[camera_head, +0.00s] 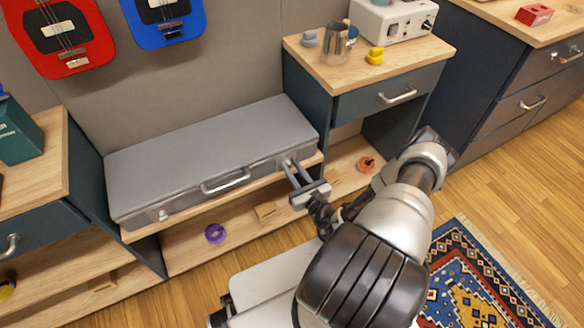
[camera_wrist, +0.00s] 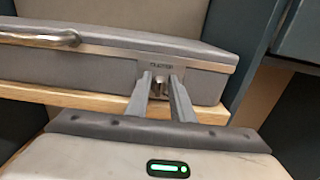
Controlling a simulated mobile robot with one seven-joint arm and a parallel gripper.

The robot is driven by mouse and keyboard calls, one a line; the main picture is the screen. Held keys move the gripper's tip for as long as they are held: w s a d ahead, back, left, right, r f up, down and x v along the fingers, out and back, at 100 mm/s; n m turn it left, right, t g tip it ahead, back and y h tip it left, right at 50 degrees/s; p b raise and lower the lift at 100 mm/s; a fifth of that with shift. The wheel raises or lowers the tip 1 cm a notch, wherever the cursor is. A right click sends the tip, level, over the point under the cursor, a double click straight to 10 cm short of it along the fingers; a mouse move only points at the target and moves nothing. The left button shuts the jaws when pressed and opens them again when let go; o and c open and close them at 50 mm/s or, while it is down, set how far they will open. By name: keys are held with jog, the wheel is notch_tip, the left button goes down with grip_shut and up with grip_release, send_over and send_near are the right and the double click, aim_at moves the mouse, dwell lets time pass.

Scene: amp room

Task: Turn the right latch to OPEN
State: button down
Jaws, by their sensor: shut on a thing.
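A closed grey case (camera_head: 215,150) lies on a wooden shelf, with a metal handle (camera_head: 226,182) in the middle of its front. The left latch (camera_head: 163,214) shows near the case's left end. My gripper (camera_head: 289,164) reaches the front's right end. In the wrist view my gripper's fingertips (camera_wrist: 161,80) are shut on the right latch (camera_wrist: 160,83), a small metal piece under a dark label. The label's text is too small to read surely, so I cannot tell the latch's setting. The fingers hide part of the latch.
The wooden shelf (camera_wrist: 90,101) edge runs just below the case front. A drawer cabinet (camera_head: 385,95) stands close on the right. A lower shelf holds a purple ring (camera_head: 215,233) and an orange roll (camera_head: 366,164). A patterned rug (camera_head: 480,280) lies at the lower right.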

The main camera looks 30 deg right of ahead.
jog(key=shift+m, duration=0.3)
jog(key=m, duration=0.3)
jog(key=shift+d+f+m+b, duration=0.1)
jog(key=shift+d+m+b, duration=0.15)
jog(key=shift+m+b, duration=0.15)
jog(key=m, duration=0.4)
jog(key=shift+d+f+m+b, duration=0.15)
jog(key=shift+d+m+b, duration=0.05)
jog(key=shift+m+b, duration=0.15)
jog(key=shift+d+f+m+b, duration=0.15)
jog(key=shift+m+b, duration=0.15)
jog(key=shift+m, duration=1.15)
jog(key=shift+a+f+m+b, duration=0.1)
jog(key=shift+m+b, duration=0.2)
jog(key=shift+m, duration=1.15)
jog(key=shift+d+f+m+b, duration=0.15)
jog(key=shift+m+b, duration=0.15)
jog(key=shift+m, duration=1.15)
jog(key=shift+a, duration=0.1)
jog(key=c, duration=1.6)
grip_release()
jog(key=shift+o, duration=0.2)
